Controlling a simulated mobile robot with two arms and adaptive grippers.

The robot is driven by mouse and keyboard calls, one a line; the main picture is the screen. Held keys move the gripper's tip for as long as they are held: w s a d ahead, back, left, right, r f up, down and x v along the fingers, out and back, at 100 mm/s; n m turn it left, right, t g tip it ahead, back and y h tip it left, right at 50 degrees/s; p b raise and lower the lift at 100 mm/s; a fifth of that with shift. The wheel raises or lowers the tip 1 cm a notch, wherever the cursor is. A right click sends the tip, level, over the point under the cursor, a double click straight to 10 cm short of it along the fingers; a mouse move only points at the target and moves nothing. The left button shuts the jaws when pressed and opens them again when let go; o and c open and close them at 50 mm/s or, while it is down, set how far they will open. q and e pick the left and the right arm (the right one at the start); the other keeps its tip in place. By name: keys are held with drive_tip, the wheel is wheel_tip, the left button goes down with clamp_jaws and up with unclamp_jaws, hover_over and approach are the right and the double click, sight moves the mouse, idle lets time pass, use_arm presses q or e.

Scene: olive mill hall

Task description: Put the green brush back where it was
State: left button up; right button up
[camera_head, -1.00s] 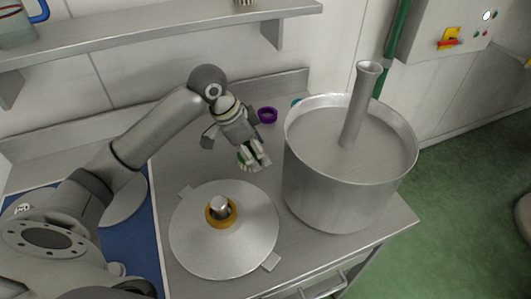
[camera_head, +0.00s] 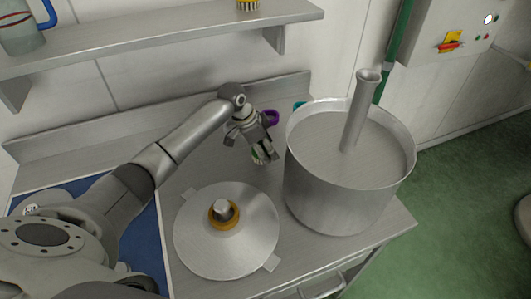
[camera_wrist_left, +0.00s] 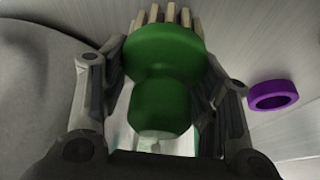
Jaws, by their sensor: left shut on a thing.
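The green brush (camera_wrist_left: 165,75) fills the middle of the left wrist view, with a round green body and pale bristles at the top of the picture. My left gripper (camera_head: 262,152) is shut on it, one finger on each side. In the head view only a bit of the brush (camera_head: 257,157) shows, mostly hidden by the fingers. The gripper is above the steel worktop, left of the big pot and behind the round lid. I cannot tell how high the brush is held. My right gripper is out of view.
The steel pot (camera_head: 318,205) with an upright tube stands close on the right. A round lid (camera_head: 255,255) with an orange collar lies in front. A purple ring (camera_head: 271,116) lies behind the gripper; it also shows in the wrist view (camera_wrist_left: 273,95). A yellow brush (camera_head: 248,5) is on the shelf (camera_head: 160,45).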

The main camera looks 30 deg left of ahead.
use_arm(q)
wheel_tip(320, 180, down, 2)
drive_tip(key=shift+f+p, duration=0.1)
drive_tip(key=shift+p, duration=0.2)
drive_tip(key=shift+f, duration=0.2)
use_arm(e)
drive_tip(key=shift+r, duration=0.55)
use_arm(q)
drive_tip(key=shift+s, duration=0.1)
drive_tip(key=o, duration=1.2)
drive_tip(key=shift+f, duration=0.15)
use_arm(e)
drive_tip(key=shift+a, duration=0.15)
